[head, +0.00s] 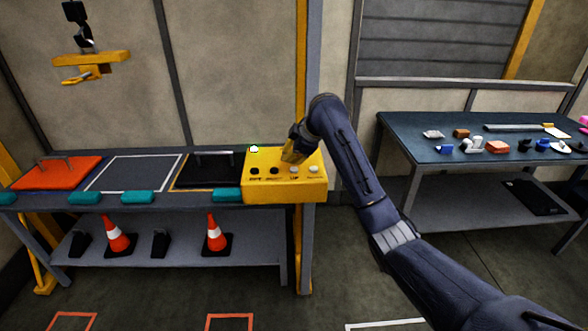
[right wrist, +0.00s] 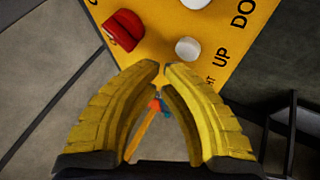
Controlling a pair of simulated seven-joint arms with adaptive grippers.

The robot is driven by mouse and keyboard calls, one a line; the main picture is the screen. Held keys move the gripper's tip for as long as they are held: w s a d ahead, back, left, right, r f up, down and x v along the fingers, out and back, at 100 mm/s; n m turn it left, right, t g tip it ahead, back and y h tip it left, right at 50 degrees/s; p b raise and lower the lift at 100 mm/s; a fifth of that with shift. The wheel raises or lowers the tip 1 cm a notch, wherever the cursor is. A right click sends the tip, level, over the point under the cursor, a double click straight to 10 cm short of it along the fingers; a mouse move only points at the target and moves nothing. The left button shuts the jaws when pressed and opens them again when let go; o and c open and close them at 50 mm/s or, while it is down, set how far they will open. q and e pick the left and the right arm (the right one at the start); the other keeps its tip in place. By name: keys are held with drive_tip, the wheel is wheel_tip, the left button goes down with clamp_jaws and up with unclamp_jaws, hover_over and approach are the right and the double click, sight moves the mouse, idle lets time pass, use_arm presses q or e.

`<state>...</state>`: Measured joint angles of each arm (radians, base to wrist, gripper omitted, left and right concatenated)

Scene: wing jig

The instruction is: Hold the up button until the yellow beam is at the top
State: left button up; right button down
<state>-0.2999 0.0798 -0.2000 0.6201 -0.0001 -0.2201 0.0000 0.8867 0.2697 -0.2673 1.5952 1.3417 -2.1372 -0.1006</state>
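The yellow beam (head: 92,58) hangs from a dark hook high at the upper left in the head view. The yellow control box (head: 262,191) stands at the bench's right end, with a row of buttons. The white up button (head: 294,170) has the label UP below it; it also shows in the right wrist view (right wrist: 187,48). My right gripper (head: 288,158) is over the box. In the right wrist view its yellow fingertips (right wrist: 162,67) are nearly together, with nothing held, beside the up button and not over it. My left gripper is out of view.
A second white button (head: 313,170) sits right of the up button. A green lamp (head: 254,149) is on the box. The bench holds an orange plate (head: 60,175) and a black one (head: 205,172). A blue table (head: 420,125) stands right.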

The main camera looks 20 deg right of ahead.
drive_tip(key=shift+r, duration=2.45)
idle(0.7)
drive_tip(key=c, duration=2.1)
unclamp_jaws()
clamp_jaws()
